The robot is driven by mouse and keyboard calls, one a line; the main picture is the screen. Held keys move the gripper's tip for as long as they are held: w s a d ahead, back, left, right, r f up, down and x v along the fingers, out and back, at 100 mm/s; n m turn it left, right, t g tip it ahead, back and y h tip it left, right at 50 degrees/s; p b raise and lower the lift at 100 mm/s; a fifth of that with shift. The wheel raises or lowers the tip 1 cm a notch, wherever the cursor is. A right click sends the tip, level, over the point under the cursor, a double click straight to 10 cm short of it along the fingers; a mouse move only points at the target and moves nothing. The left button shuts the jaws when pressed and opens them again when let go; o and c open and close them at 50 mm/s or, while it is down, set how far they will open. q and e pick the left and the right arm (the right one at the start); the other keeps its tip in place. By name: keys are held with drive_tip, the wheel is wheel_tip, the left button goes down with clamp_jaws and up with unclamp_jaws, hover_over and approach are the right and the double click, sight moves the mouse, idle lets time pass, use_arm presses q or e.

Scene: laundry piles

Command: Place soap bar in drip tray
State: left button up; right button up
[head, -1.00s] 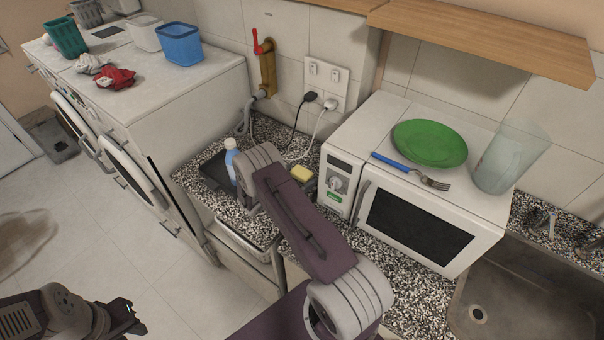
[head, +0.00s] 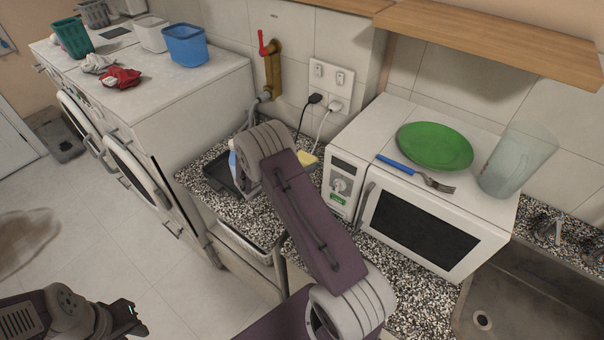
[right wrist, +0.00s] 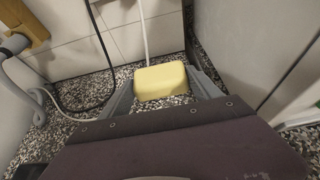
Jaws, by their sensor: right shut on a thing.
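The yellow soap bar (head: 307,158) shows past my right arm, left of the microwave in the head view. In the right wrist view the soap bar (right wrist: 160,81) sits between the fingers of my right gripper (right wrist: 163,92), which is shut on it. Speckled counter shows below and around it. The dark drip tray (head: 217,174) lies on the counter left of my right wrist, partly hidden by it. My left gripper (head: 131,316) is at the lower left, over the floor, away from the counter; its jaw opening is unclear.
A pale blue bottle (head: 232,161) stands by the tray, mostly hidden by my arm. The white microwave (head: 432,220), with a green plate (head: 435,146) on top, bounds the right side. Plugs and cords (head: 318,110) hang behind. Washing machines (head: 200,95) stand left.

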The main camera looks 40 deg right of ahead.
drive_tip(key=shift+r, duration=0.85)
